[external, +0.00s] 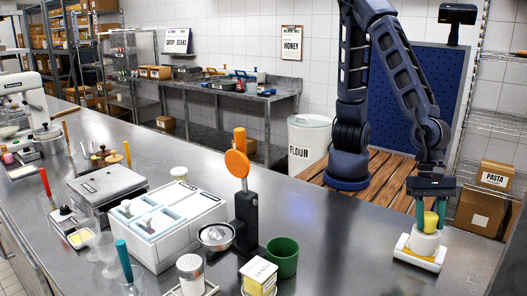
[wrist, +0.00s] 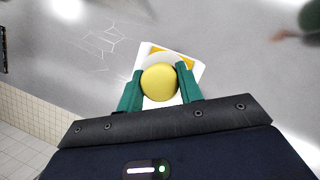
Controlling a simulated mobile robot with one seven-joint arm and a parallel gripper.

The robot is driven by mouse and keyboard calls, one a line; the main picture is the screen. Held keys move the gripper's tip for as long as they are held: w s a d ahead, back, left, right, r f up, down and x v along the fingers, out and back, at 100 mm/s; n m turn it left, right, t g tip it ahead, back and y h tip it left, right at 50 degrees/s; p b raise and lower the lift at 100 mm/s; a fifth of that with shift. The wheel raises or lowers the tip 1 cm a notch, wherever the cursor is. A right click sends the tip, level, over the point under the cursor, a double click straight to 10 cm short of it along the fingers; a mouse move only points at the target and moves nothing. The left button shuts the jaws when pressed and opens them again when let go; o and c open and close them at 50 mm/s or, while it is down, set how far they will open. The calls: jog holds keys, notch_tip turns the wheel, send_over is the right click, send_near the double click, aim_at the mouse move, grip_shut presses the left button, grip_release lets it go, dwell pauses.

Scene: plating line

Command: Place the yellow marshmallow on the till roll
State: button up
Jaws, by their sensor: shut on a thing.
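The yellow marshmallow (external: 430,222) is between my gripper's green fingers at the right end of the steel counter. My gripper (external: 431,212) points down and is shut on it. The white till roll (external: 425,243) stands upright directly under the marshmallow, on a white and yellow base (external: 419,258). The marshmallow's underside looks at or very near the roll's top; I cannot tell whether they touch. In the wrist view the round marshmallow (wrist: 159,83) sits between the fingertips (wrist: 159,74) and hides most of the roll.
The counter around the base is clear. To the left stand a green cup (external: 283,258), a labelled yellow and white box (external: 260,278), a shaker (external: 190,274), a black stand with an orange disc (external: 237,164) and a white compartment box (external: 165,225).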

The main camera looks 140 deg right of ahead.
jog(key=shift+f, duration=0.15)
jog(key=o, duration=0.7)
jog(key=shift+c, duration=0.2)
jog(key=shift+v, duration=1)
jog(key=v, duration=1)
